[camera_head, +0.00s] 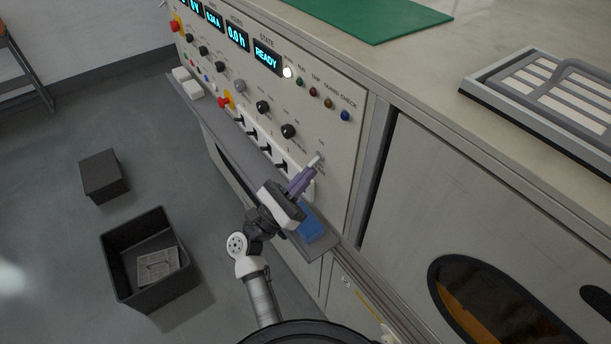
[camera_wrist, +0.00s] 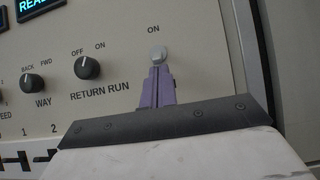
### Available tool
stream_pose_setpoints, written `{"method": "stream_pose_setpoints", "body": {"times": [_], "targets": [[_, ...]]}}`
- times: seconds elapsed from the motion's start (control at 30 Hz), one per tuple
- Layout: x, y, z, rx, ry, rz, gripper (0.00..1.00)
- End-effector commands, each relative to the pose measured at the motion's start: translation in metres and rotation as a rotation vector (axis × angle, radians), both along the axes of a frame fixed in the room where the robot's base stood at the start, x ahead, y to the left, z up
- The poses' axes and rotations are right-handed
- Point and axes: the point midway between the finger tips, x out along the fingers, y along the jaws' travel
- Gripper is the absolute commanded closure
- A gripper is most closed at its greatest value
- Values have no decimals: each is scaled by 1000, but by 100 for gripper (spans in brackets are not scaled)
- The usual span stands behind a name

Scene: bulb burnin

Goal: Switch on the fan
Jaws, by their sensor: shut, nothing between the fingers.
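My gripper (camera_head: 303,180) has purple fingers and reaches up to the right end of the control panel (camera_head: 345,125). In the wrist view my gripper (camera_wrist: 157,82) is shut, with its tips right at a small pale switch lever (camera_wrist: 158,54). "ON" is printed above this lever; any name below it is hidden by my gripper, so I cannot tell whether it is the fan's switch. The lever also shows in the head view (camera_head: 315,160). Touching or just apart is hard to tell. No fan is identifiable.
A black RETURN RUN knob (camera_wrist: 87,67) sits left of the lever. The state display (camera_head: 266,58) reads READY, beside a lit white lamp (camera_head: 287,72). A ledge (camera_head: 235,135) with a blue item (camera_head: 311,223) runs below the panel. An open dark bin (camera_head: 125,225) stands on the floor.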

Motion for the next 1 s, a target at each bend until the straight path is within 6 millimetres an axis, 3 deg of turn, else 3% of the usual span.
{"method": "stream_pose_setpoints", "body": {"times": [0.37, 1.0], "targets": [[-3, 4, 7, 87, 59, 0, 100], [-10, 14, 32, 445, 322, 0, 100]]}}
